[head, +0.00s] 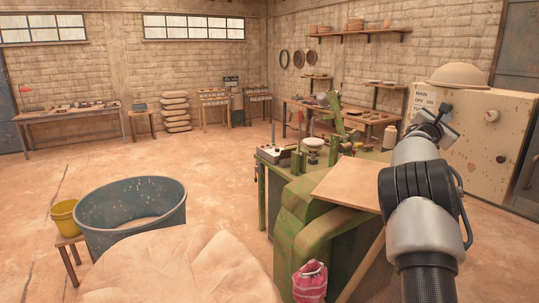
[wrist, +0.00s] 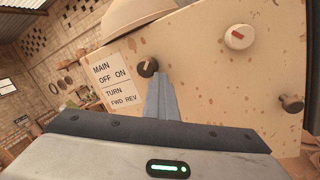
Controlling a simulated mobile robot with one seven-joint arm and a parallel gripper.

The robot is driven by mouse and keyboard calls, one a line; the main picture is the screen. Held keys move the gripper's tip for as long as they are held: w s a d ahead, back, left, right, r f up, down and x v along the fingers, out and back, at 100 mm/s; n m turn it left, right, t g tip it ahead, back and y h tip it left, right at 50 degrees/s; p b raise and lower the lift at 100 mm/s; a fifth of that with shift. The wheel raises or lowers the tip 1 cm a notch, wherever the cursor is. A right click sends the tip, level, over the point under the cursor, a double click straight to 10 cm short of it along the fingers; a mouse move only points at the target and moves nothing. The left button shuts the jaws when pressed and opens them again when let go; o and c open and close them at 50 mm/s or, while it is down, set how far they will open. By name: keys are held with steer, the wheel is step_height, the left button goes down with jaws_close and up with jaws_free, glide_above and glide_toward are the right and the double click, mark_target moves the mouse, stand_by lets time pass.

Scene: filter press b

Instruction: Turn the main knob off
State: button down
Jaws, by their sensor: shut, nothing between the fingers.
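A dark round knob (wrist: 147,68) with a small pale mark sits on the cream, speckled cabinet front in the wrist view. I take it for the main knob, as it is beside the white label (wrist: 112,80) reading MAIN, OFF ON, TURN, FWD REV. My gripper (wrist: 161,76) is shut and empty. Its fingertips appear just below and right of this knob; I cannot tell whether they touch it. In the head view my gripper (head: 436,117) is at the cabinet's left part and the arm hides this knob. The label (head: 423,101) shows there too.
A white knob with a red mark (wrist: 238,36) and another dark knob (wrist: 292,103) are on the same cabinet (head: 480,160). A domed hat-like thing (head: 458,75) lies on top. A green machine (head: 310,215) with a board (head: 345,183) stands left of my arm.

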steer(key=shift+s+d+r+b, duration=0.1)
steer(key=shift+s+r+b, duration=0.15)
steer(key=shift+r+b, duration=0.4)
steer(key=shift+f+b, duration=0.1)
steer(key=shift+b, duration=0.2)
steer(key=shift+s+d+r, duration=0.1)
steer(key=shift+s+r, duration=0.05)
steer(key=shift+r, duration=0.2)
steer(key=shift+s+r, duration=0.1)
steer(key=shift+r, duration=0.2)
steer(key=shift+d+f+b, duration=0.1)
steer(key=shift+f+b, duration=0.05)
steer(key=shift+b, duration=0.35)
steer(key=shift+s+b, duration=0.3)
steer(key=shift+b, duration=0.15)
steer(key=b+v, duration=0.1)
steer(key=v, duration=0.1)
steer(key=b+v, duration=0.1)
steer(key=b, duration=0.1)
steer(key=b+v, duration=0.1)
steer(key=v, duration=0.1)
steer(key=shift+w+a+r+b, duration=0.2)
steer(key=shift+a+b, duration=0.2)
steer(key=shift+a, duration=0.25)
